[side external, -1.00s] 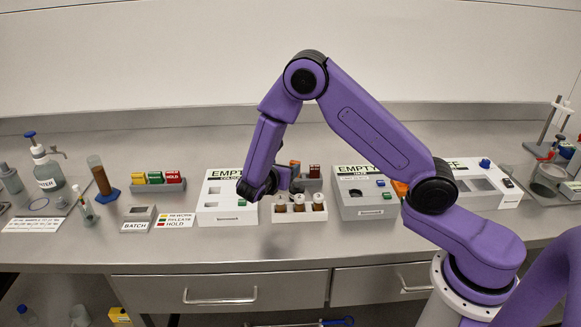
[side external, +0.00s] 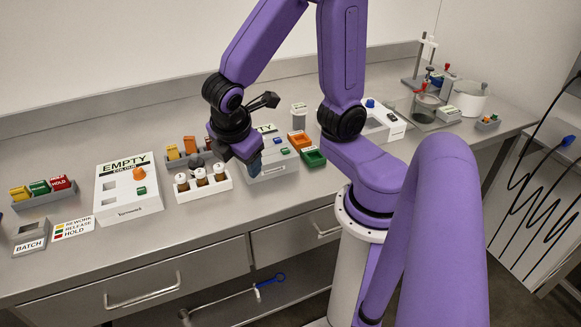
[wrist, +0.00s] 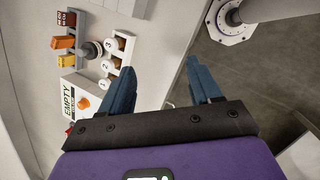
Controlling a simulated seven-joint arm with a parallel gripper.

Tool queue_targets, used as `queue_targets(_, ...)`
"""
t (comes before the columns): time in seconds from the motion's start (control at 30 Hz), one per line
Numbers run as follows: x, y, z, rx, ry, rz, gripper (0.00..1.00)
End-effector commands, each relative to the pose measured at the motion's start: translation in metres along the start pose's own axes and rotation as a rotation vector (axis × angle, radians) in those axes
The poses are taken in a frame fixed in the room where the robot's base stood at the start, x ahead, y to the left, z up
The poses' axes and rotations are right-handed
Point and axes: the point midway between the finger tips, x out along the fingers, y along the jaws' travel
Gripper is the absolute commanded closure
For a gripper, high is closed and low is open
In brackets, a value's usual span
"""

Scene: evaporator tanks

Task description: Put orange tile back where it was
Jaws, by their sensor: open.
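In the side view, an upright orange tile (side external: 190,145) stands in the grey rack behind the vials, between a yellow-orange tile (side external: 172,152) and a dark red tile (side external: 208,142). In the wrist view the orange tile (wrist: 63,42) and yellow-orange tile (wrist: 66,61) are at upper left, apart from my fingers. My gripper (side external: 252,157) is above the second white box, right of the vials. In the wrist view my gripper (wrist: 164,88) has its blue fingers spread with nothing between them. The rack's slots are partly hidden.
A white holder with several capped vials (side external: 201,178) stands in front of the tiles. A white EMPTY box (side external: 128,195) with an orange knob (side external: 138,173) is at left. Green (side external: 313,157) and orange trays (side external: 299,140) are at right. The front bench strip is clear.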

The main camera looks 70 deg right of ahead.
Motion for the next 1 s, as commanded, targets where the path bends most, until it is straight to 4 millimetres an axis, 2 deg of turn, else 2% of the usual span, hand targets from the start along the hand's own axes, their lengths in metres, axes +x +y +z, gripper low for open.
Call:
queue_targets(0.1, -0.016, -0.042, 0.010, 0.076, 0.138, -0.090, 0.37)
queue_targets(0.2, -0.027, -0.071, 0.017, 0.124, 0.225, -0.164, 0.37)
queue_targets(0.3, -0.034, -0.091, 0.022, 0.158, 0.284, -0.223, 0.37)
queue_targets(0.4, -0.039, -0.103, 0.025, 0.176, 0.314, -0.259, 0.37)
queue_targets(1.0, -0.040, -0.107, 0.026, 0.182, 0.325, -0.272, 0.37)
